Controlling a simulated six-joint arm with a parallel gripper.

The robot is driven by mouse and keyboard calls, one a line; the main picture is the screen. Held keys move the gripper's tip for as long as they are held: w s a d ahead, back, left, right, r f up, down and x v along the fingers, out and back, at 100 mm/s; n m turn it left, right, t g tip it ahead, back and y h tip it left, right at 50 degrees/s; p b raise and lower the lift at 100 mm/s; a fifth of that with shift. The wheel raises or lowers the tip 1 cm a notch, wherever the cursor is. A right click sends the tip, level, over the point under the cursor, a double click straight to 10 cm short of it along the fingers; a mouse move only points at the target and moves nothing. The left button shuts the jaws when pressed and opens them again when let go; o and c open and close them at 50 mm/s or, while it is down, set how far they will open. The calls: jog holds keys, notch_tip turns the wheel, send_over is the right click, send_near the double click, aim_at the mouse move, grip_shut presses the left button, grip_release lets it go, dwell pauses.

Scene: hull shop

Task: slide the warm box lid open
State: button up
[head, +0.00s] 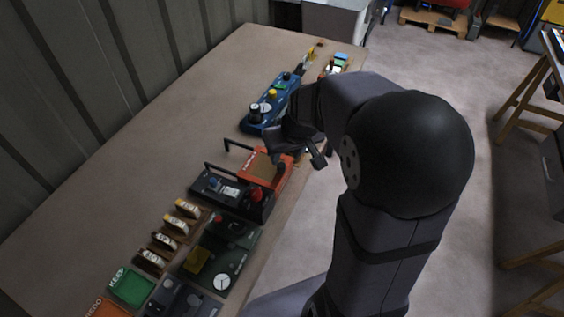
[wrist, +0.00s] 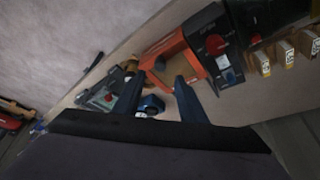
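The orange-red box (head: 285,178), which I take to be the warm box, sits on the bench near its right edge. It has pale lettering on one side and a brown area framed by orange. I cannot tell the lid apart from the body for certain. My gripper (head: 300,155) is just beyond the box, partly hidden by my own arm. In the wrist view my gripper (wrist: 157,82) has its two fingers spread, with nothing clearly held between them. I cannot tell whether it touches the box.
A black box (head: 212,190) with a handle and red knob stands beside the orange box. A blue panel with knobs (head: 262,112) lies farther back. The bench's left part is clear.

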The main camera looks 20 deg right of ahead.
aim_at(281, 165)
jog(key=shift+p+x, duration=0.45)
jog(key=shift+x, duration=3.25)
jog(key=shift+c, duration=0.7)
grip_shut()
